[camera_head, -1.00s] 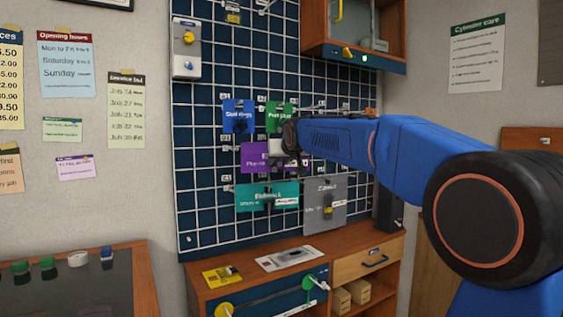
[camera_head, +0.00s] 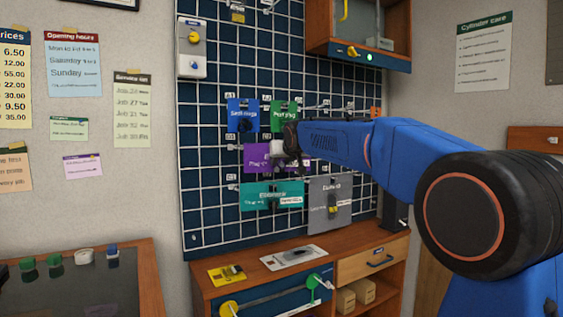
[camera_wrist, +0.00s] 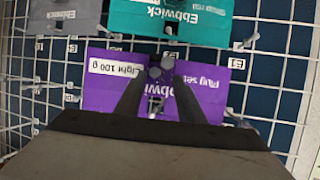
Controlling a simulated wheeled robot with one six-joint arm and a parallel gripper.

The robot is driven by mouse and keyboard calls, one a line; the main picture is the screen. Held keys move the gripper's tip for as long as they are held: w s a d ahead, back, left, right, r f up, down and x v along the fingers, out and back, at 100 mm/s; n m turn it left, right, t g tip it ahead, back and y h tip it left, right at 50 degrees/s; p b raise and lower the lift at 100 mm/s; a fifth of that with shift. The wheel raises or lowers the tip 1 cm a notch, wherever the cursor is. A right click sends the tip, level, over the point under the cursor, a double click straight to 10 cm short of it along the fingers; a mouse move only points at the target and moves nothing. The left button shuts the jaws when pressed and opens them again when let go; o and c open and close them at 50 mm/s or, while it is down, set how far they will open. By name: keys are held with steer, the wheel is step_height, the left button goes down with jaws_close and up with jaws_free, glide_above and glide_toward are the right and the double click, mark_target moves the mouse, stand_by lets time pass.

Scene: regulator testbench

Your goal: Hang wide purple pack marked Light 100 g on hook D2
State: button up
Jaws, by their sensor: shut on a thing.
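The wide purple pack (camera_wrist: 205,100) appears upside down in the wrist view, with a white "Light 100 g" label and "Plug set" and "Ebbwick" print. My gripper (camera_wrist: 160,70) is shut on it near its middle, its two dark fingers crossing the pack's face. In the head view the purple pack (camera_head: 257,157) is at the grid wall, above the teal pack, with my gripper (camera_head: 283,150) covering its right part. I cannot tell whether a hook passes through its hole. Hook D2 cannot be made out.
The blue pack (camera_head: 242,114) and green pack (camera_head: 284,113) hang above it. The teal pack (camera_head: 258,196) and grey pack (camera_head: 330,203) hang close below. Bare grid (camera_head: 210,140) is free to the left. The wall cabinet (camera_head: 358,35) overhangs at upper right.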

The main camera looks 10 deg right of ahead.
steer(key=o, duration=1.2)
steer(key=a+v, duration=0.1)
steer(key=v, duration=1.5)
steer(key=s+d+f+g, duration=0.2)
steer(key=s+f+g, duration=0.1)
steer(key=s+f, duration=1.1)
steer(key=s+d+f+g, duration=0.3)
steer(key=s+f, duration=1.1)
steer(key=f, duration=0.1)
steer(key=s+d+f+g, duration=0.2)
steer(key=s+d+f, duration=0.1)
steer(key=s+f, duration=1.1)
steer(key=shift+s+d+f+m+g+h, duration=0.3)
steer(key=shift+s+f+g+h, duration=0.1)
steer(key=shift+s, duration=0.2)
steer(key=shift+r, duration=0.1)
